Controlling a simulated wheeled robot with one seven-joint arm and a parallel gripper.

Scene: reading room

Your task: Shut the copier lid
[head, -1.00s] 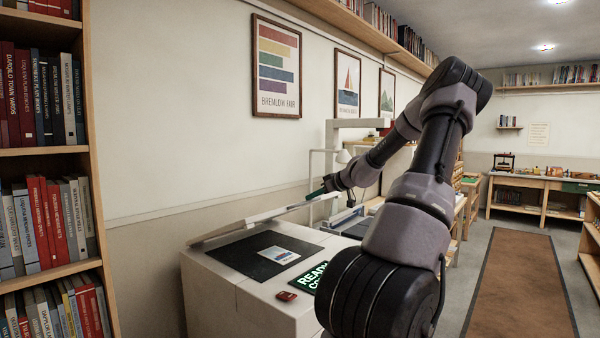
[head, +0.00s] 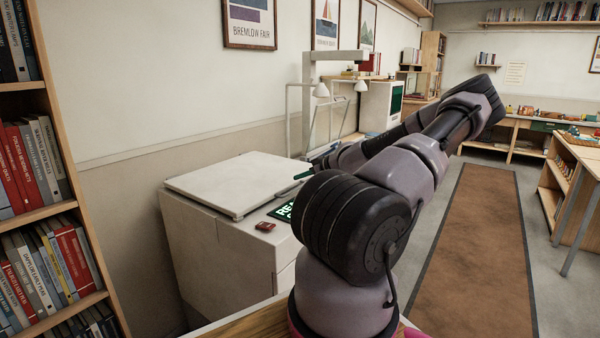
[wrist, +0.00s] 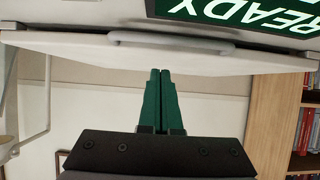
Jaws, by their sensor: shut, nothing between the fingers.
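The copier (head: 222,262) is a white box against the left wall in the head view. Its white lid (head: 235,182) lies flat over the top and hides the glass. In the wrist view the lid (wrist: 70,50) shows as a pale slab with a grey handle (wrist: 170,43) along its edge. My gripper (wrist: 162,75) is shut and empty, its green fingers just beside the lid's edge near the handle. In the head view its green tip (head: 303,175) is at the lid's right side. I cannot tell whether the fingers touch the lid.
A green READY panel (head: 284,211) and a small red item (head: 265,226) are on the copier's front top. A bookshelf (head: 50,215) stands at the left. A white stand with lamps (head: 321,90) is behind. The brown floor runner (head: 470,250) is clear.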

